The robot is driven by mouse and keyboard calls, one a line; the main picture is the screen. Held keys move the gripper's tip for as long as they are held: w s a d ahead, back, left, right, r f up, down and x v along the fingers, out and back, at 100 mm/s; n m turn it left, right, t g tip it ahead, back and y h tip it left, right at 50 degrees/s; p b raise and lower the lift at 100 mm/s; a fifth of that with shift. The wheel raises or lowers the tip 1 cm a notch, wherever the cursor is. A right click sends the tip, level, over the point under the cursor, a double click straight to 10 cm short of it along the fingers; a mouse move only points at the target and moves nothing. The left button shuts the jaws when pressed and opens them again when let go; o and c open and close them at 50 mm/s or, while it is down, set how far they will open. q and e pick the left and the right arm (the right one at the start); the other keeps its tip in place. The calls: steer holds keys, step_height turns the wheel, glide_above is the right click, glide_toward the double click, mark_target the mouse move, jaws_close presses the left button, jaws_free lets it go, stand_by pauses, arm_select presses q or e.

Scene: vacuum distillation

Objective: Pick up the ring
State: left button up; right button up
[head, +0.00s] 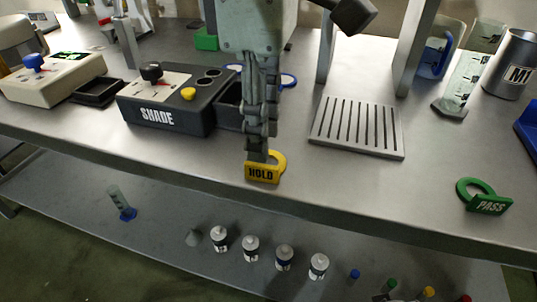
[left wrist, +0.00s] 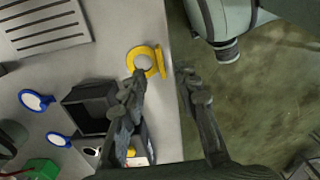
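A yellow ring with an upright plate lettered HOLD (head: 262,173) lies near the front edge of the table. In the left wrist view the yellow ring (left wrist: 144,62) lies flat just beyond my fingertips. A green ring with a PASS plate (head: 488,206) lies far to the right, near the front edge. My left gripper (head: 257,153) points down at the yellow ring and overlaps it in the head view. In the left wrist view my left gripper (left wrist: 164,88) has its fingers apart with nothing between them. Whether a finger touches the ring is unclear. My right gripper is not visible.
A black SHADE box (head: 170,105) stands left of my left gripper, with an open black bin (left wrist: 90,114) beside it. A slotted metal plate (head: 358,127) is to the right. A blue-rimmed ring (head: 288,80) lies behind. Bottles stand on the lower shelf (head: 160,240).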

mark_target(262, 165)
arm_select(q)
step_height(262, 165, down, 6)
steer(key=shift+a+r+p, duration=0.1)
steer(key=shift+r+p, duration=0.05)
steer(key=shift+p, duration=0.25)
jaws_close()
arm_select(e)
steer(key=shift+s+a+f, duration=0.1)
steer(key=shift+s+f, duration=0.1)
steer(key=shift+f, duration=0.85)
